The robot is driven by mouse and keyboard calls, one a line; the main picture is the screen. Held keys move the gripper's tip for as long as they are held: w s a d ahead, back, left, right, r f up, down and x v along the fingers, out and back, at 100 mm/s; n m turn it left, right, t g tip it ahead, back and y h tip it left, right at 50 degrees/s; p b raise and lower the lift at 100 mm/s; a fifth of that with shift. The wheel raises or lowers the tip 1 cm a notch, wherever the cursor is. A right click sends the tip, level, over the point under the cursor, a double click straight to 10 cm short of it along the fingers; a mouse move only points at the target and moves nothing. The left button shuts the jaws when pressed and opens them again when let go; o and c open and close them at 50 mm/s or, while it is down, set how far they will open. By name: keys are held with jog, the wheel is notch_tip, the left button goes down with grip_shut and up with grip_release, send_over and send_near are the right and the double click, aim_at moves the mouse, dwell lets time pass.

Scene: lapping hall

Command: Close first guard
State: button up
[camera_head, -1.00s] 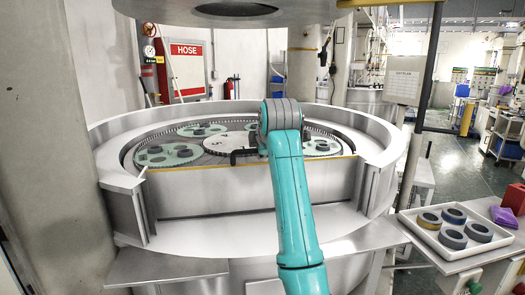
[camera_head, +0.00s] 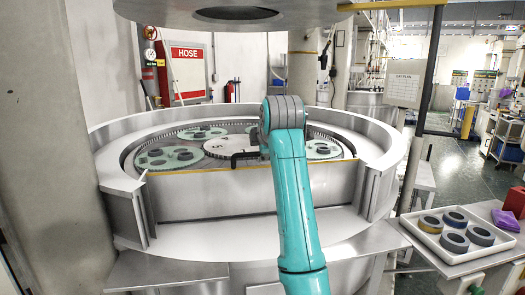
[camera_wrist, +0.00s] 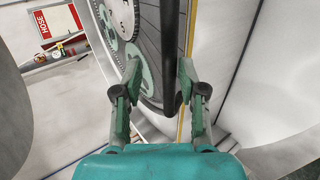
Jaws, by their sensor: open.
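The guard (camera_head: 230,192) is a steel panel across the front of the round lapping machine, with a yellow top edge. A black bar handle (camera_head: 243,155) sits at that edge, partly hidden behind my arm. In the wrist view the handle (camera_wrist: 171,45) runs down between the two fingers of my gripper (camera_wrist: 158,68), closer to the right finger. The gripper is open, with a gap between the left finger and the bar. Whether a finger touches the bar I cannot tell.
Green carriers (camera_head: 168,158) holding dark rings lie on the lapping plate inside the steel rim (camera_head: 115,172). The upper plate (camera_head: 225,12) hangs above. A white tray (camera_head: 447,252) with several rings stands at right. A concrete column (camera_head: 45,150) is at left.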

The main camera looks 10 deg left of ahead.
jog(key=v, duration=1)
jog(key=shift+s+r, duration=0.1)
jog(key=shift+s, duration=0.05)
